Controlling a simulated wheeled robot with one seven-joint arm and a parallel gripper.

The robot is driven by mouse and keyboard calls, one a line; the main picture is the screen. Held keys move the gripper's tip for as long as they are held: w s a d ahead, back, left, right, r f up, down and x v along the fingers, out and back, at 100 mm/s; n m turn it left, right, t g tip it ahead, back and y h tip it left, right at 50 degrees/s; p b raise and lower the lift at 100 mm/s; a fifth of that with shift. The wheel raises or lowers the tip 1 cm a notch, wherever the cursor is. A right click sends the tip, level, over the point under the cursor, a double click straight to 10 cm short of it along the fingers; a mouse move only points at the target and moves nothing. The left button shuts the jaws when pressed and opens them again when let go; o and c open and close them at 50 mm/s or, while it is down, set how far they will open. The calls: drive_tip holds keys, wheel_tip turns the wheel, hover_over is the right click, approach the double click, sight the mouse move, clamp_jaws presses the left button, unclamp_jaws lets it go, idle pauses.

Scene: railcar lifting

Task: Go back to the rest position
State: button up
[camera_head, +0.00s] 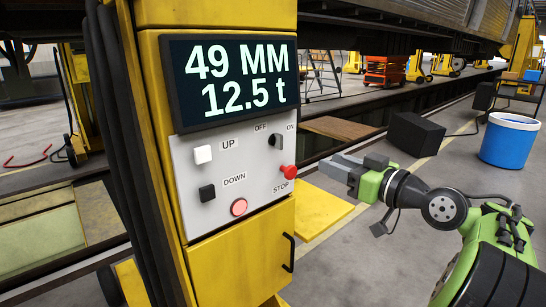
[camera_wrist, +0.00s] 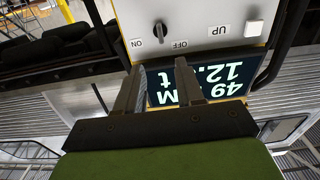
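My gripper (camera_head: 336,165) is in front and to the right of the yellow lifting column's control panel (camera_head: 215,186), apart from it. Its two fingers point left, toward the panel side. In the wrist view the panel looks upside down, and my gripper (camera_wrist: 160,68) shows two fingers apart with nothing between them. The panel carries a white UP button (camera_head: 203,154), a black DOWN button (camera_head: 207,193), a black OFF/ON knob (camera_head: 276,141), a red STOP button (camera_head: 288,171) and a lit red button (camera_head: 239,207). The display (camera_head: 230,82) reads 49 MM and 12.5 t.
A blue bin (camera_head: 508,142) stands at the right, with a black box (camera_head: 415,134) left of it. A yellow plate (camera_head: 318,210) lies on the floor beside the column. A railcar (camera_head: 430,20) hangs over the track behind. Grey floor is open around my arm.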

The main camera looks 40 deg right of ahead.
drive_tip(key=w+a+f+g, duration=0.3)
drive_tip(key=a+f, duration=0.1)
drive_tip(key=a, duration=0.3)
drive_tip(key=w+a+f+n+g+y, duration=0.1)
drive_tip(key=w+a+f+g, duration=0.15)
drive_tip(key=a, duration=0.45)
drive_tip(key=w+a+f+g, duration=0.2)
drive_tip(key=w+a+f, duration=0.2)
drive_tip(key=a, duration=0.3)
drive_tip(key=s+a+f+g+h, duration=0.1)
drive_tip(key=s+a+f+g, duration=0.3)
drive_tip(key=s+a, duration=0.45)
drive_tip(key=s+a+f+m, duration=0.15)
drive_tip(key=s+f, duration=0.35)
drive_tip(key=s, duration=0.6)
wheel_tip(320, 180, up, 14)
drive_tip(key=p, duration=1.3)
drive_tip(key=shift+s+f+g+h+p, duration=0.2)
drive_tip(key=shift+s+g+h+p, duration=0.1)
drive_tip(key=shift+g, duration=0.15)
